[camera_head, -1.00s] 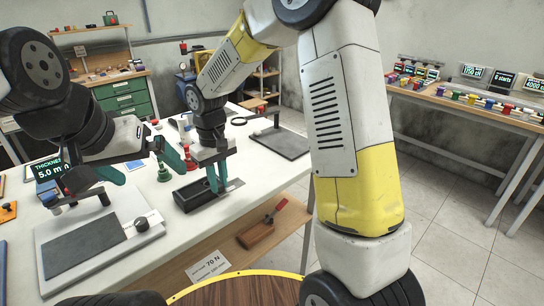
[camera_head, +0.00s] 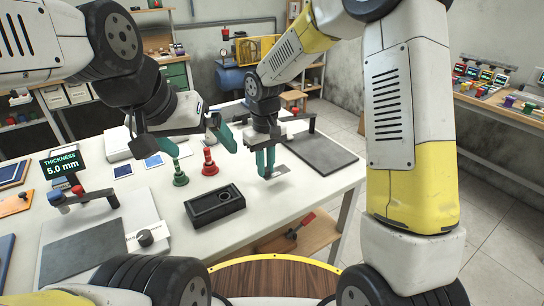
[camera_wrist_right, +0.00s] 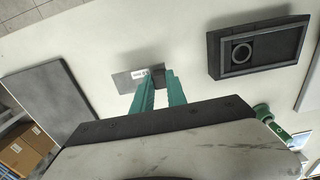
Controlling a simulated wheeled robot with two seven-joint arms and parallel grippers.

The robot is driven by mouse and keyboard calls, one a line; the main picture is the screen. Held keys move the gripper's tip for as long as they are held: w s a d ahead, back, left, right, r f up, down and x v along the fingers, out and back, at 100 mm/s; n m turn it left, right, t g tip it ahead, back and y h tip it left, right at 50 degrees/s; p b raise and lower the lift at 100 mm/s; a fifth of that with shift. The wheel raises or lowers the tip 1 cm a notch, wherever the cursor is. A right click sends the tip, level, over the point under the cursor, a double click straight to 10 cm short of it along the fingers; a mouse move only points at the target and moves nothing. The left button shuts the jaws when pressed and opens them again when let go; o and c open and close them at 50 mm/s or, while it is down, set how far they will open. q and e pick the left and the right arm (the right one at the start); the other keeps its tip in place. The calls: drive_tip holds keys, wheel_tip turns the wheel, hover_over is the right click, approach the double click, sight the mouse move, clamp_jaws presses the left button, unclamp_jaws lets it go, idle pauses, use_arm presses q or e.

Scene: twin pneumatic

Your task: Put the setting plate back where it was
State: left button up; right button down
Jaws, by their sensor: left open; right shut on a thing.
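The setting plate is a thin grey metal strip (camera_head: 281,171) with a small label. In the right wrist view the plate (camera_wrist_right: 126,82) sticks out to the left of the fingertips. My right gripper (camera_head: 265,168) is shut on it, low over the white table, right of the black tray (camera_head: 235,207). It also shows in the right wrist view (camera_wrist_right: 159,88). I cannot tell whether the plate touches the table. The tray holds a ring and no plate. My left gripper (camera_head: 196,142) is open and empty above the green (camera_head: 179,172) and red (camera_head: 209,162) knobbed pieces.
At left are a thickness display reading 5.0 mm (camera_head: 62,163), a gauge (camera_head: 82,195) and a dark grey pad (camera_head: 82,252). White table is bare between tray and stand.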

sight(267, 174)
drive_tip(key=shift+w+d+f, duration=0.1)
drive_tip(key=shift+w+f, duration=0.15)
drive_tip(key=shift+f, duration=0.65)
drive_tip(key=shift+w+d+f, duration=0.1)
drive_tip(key=shift+w+f, duration=0.1)
drive_tip(key=shift+f, duration=0.7)
drive_tip(key=shift+f, duration=0.15)
drive_tip(key=c, duration=1.3)
unclamp_jaws()
drive_tip(key=shift+c, duration=0.2)
wheel_tip(267, 174, up, 12)
drive_tip(key=shift+r, duration=0.1)
drive_tip(key=s+d+r+m+t+y, duration=0.1)
drive_tip(key=s+d+r+m+t, duration=0.2)
drive_tip(key=s+d+r, duration=0.2)
drive_tip(key=s+d+r+m+t+y, duration=0.1)
drive_tip(key=s+d+r+m+t, duration=0.2)
drive_tip(key=s+d, duration=0.9)
wheel_tip(267, 174, up, 3)
drive_tip(key=shift+s+f, duration=0.1)
drive_tip(key=shift+s, duration=1.15)
